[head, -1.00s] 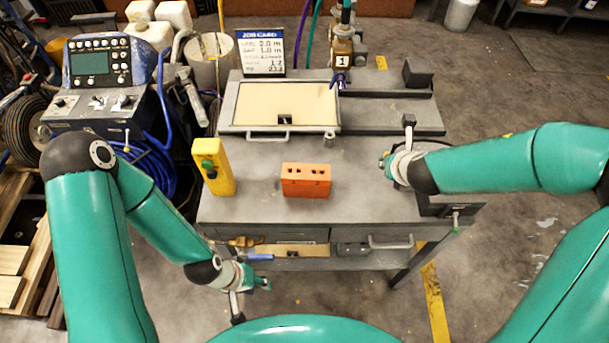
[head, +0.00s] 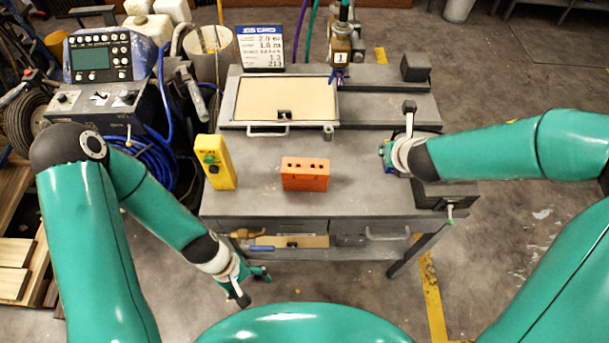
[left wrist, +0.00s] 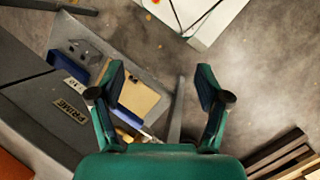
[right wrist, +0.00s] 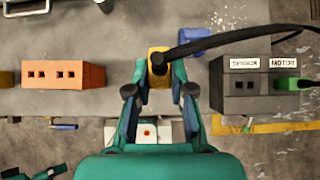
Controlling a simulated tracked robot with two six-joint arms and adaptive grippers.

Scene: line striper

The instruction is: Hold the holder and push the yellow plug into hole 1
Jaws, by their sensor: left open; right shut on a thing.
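An orange block with dark holes (head: 305,175), which looks like the holder, stands near the front middle of the bench. It also shows at the left in the right wrist view (right wrist: 63,75). No hole numbers are readable on it. My right gripper (right wrist: 160,92) is shut on the yellow plug (right wrist: 158,60), which has a black cable. It is above the bench, to the right of the orange block and apart from it. My left gripper (head: 248,283) is open and empty, in front of the bench and below its top. Its spread fingers show in the left wrist view (left wrist: 160,92).
A dark block labelled SENSOR and MOTOR (right wrist: 245,88) sits right of the plug, with a green plug at its side. A yellow box with a green button (head: 215,162) stands left of the orange block. A framed panel (head: 283,100) lies behind. Bench top around the orange block is clear.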

